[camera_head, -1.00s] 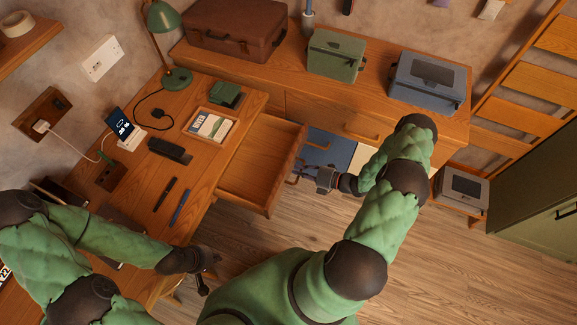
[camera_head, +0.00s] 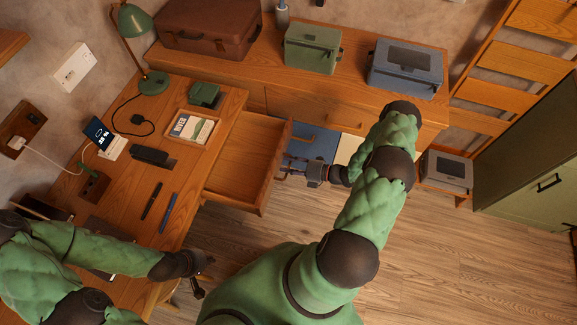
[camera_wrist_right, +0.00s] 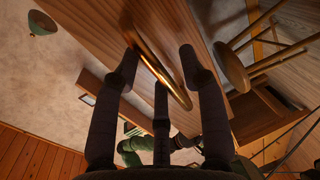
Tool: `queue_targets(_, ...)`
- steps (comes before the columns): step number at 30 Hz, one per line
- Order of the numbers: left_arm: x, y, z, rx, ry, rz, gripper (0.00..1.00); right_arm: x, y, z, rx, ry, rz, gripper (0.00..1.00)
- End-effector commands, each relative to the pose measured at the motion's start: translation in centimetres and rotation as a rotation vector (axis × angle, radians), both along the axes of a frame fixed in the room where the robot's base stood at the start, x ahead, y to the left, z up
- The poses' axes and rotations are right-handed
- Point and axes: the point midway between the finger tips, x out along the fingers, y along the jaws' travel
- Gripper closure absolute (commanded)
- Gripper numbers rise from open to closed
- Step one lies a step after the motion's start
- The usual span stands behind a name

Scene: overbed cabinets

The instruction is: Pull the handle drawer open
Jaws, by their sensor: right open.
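The wooden desk drawer (camera_head: 242,162) stands pulled out from the desk, its empty inside showing in the head view. My right gripper (camera_head: 286,169) is at the outer side of the drawer front. In the right wrist view, a curved bronze-coloured handle (camera_wrist_right: 163,68) passes between the spread fingers of my right gripper (camera_wrist_right: 159,68). The fingers are around the handle and not closed on it; whether any finger touches it I cannot tell. My left gripper (camera_head: 203,277) looks open and empty, beside the desk's near edge.
The desk (camera_head: 130,185) carries a green lamp (camera_head: 140,40), phone, pens and a small tray. Behind the drawer is a long wooden cabinet (camera_head: 340,100) with a suitcase and two boxes on top.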

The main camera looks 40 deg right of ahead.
Motion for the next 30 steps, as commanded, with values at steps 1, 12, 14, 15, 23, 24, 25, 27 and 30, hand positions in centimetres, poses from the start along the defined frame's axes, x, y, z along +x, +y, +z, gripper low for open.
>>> queue_targets(1, 0.0, 0.0, 0.0, 0.0, 0.0, 0.0, 1.0, -0.4, -0.4, 0.1, -0.001, 0.001, -0.002, 0.58)
queue_targets(12, 0.0, 0.0, 0.0, 0.0, 0.0, 0.0, 1.0, -5.7, -4.6, 1.5, -0.002, 0.001, -0.006, 0.58)
queue_targets(14, 0.0, 0.0, 0.0, 0.0, 0.0, 0.0, 1.0, -6.5, -5.2, 1.7, -0.002, 0.001, -0.006, 0.58)
queue_targets(15, 0.0, 0.0, 0.0, 0.0, 0.0, 0.0, 1.0, -7.0, -5.5, 1.8, -0.001, 0.002, -0.004, 0.58)
queue_targets(23, 0.0, 0.0, 0.0, 0.0, 0.0, 0.0, 1.0, -8.8, -6.9, 2.3, -0.001, 0.001, -0.002, 0.58)
queue_targets(24, 0.0, 0.0, 0.0, 0.0, 0.0, 0.0, 1.0, -8.9, -7.0, 2.4, -0.001, 0.001, -0.002, 0.58)
queue_targets(25, 0.0, 0.0, 0.0, 0.0, 0.0, 0.0, 1.0, -9.0, -7.0, 2.4, -0.001, 0.001, -0.002, 0.58)
queue_targets(27, 0.0, 0.0, 0.0, 0.0, 0.0, 0.0, 1.0, -9.0, -7.1, 2.4, -0.001, 0.001, -0.001, 0.58)
queue_targets(30, 0.0, 0.0, 0.0, 0.0, 0.0, 0.0, 1.0, -9.0, -7.0, 2.4, -0.001, 0.001, -0.001, 0.58)
